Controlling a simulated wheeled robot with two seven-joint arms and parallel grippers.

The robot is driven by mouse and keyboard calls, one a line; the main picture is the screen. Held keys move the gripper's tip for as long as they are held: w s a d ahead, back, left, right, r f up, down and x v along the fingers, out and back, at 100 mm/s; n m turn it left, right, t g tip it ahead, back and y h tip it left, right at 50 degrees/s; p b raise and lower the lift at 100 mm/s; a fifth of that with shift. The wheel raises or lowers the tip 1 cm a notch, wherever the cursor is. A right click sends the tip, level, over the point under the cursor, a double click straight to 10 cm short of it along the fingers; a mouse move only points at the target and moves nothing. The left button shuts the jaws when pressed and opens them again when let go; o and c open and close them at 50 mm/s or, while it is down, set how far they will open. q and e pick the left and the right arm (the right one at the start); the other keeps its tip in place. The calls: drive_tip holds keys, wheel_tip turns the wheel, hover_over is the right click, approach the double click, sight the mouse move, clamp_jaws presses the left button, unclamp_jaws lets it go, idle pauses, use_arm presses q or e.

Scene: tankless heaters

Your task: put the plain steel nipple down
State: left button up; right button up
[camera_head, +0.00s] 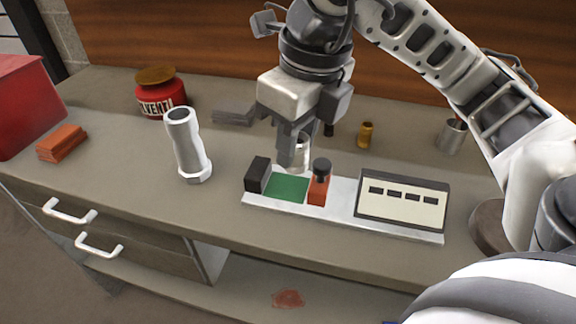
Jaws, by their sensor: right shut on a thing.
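My right gripper (293,155) points down over the middle of the bench. It is shut on a short, shiny steel nipple (301,153), partly hidden by the fingers. The nipple is just above or behind the green pad (287,188) of a light metal fixture (335,218); I cannot tell whether it touches anything. A black block (257,175) is left of the pad, and an orange block with a black knob (318,188) is right of it. My left gripper is not in view.
A tall steel tube with a hex base (187,147) stands left of the fixture. A panel with dark slots (402,203) is at its right. Behind are a red jar (160,98), grey slabs (233,114), a brass fitting (366,134) and a metal cup (452,137). Orange blocks (62,143) lie left.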

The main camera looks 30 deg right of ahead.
sight(320, 179)
drive_tip(key=w+f, duration=0.1)
drive_tip(key=w+d+f, duration=0.1)
drive_tip(key=f, duration=0.1)
drive_tip(key=w+f+b, duration=0.1)
drive_tip(key=f, duration=0.1)
drive_tip(key=shift+w+d, duration=0.25)
drive_tip(key=shift+w, duration=0.15)
drive_tip(key=f, duration=0.3)
drive_tip(key=shift+w+d+f, duration=0.1)
drive_tip(key=shift+w+f, duration=0.15)
drive_tip(key=shift+f, duration=0.15)
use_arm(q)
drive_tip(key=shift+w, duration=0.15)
use_arm(e)
drive_tip(key=shift+f, duration=0.2)
drive_tip(key=o, duration=1)
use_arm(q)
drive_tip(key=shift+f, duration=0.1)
use_arm(e)
drive_tip(key=shift+r, duration=0.15)
